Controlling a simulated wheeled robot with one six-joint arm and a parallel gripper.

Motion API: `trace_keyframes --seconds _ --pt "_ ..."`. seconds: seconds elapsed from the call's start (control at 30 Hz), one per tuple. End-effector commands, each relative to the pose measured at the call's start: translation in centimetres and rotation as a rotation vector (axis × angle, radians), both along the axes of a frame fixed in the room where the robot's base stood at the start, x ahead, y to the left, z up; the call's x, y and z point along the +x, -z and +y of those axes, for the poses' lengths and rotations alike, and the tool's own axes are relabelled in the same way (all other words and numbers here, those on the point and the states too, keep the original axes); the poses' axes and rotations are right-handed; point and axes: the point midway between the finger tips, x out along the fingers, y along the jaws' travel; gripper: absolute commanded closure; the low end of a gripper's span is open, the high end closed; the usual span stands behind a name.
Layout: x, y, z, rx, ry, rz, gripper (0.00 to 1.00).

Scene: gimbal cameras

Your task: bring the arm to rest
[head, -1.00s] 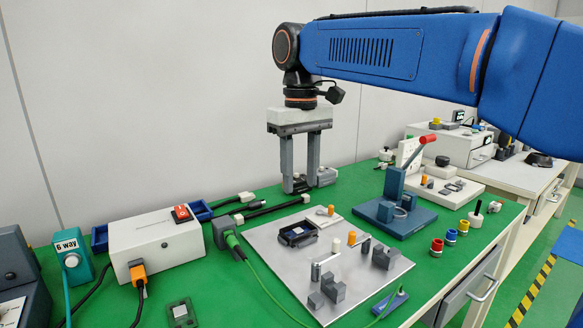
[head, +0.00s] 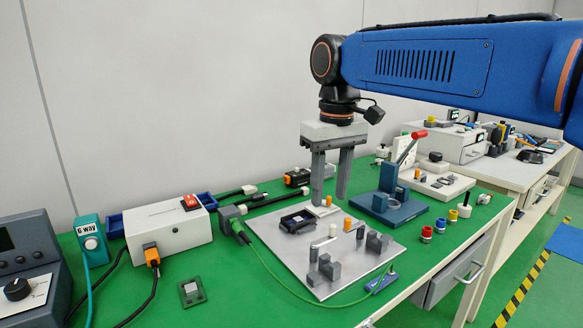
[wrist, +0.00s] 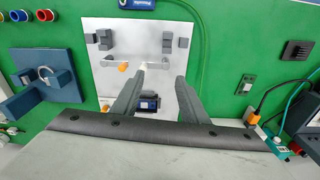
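My gripper (head: 331,180) hangs from the blue arm with its two grey fingers pointing down, in the head view. The fingers stand apart with nothing between them, so it is open and empty. It is above the green bench (head: 218,288), near the back edge of the silver plate (head: 275,262). In the wrist view the fingers (wrist: 161,76) also show apart, with the silver plate (wrist: 158,27) below them. A dark tray-like part (head: 297,221) and grey blocks (head: 376,243) sit on the plate.
A white box with a red switch (head: 168,230) stands on the left of the bench. A blue fixture with a red-tipped lever (head: 402,205) stands right of my gripper.

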Motion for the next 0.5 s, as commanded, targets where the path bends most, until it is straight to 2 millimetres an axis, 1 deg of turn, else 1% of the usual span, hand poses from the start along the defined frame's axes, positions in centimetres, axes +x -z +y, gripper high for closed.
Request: trace_keyframes --seconds 0.03,0.17,0.27,0.3,0.5 --pt "-0.4 0.3 -1.0 0.005 0.016 -0.009 0.60" --pt "-1.8 1.7 -3.8 0.018 0.063 -0.037 0.60" --pt "-3.4 3.3 -6.6 0.031 0.111 -0.069 0.60" --pt "-4.1 4.0 -7.7 0.037 0.133 -0.083 0.60" --pt "-7.9 8.1 -12.5 0.059 0.234 -0.151 0.60"
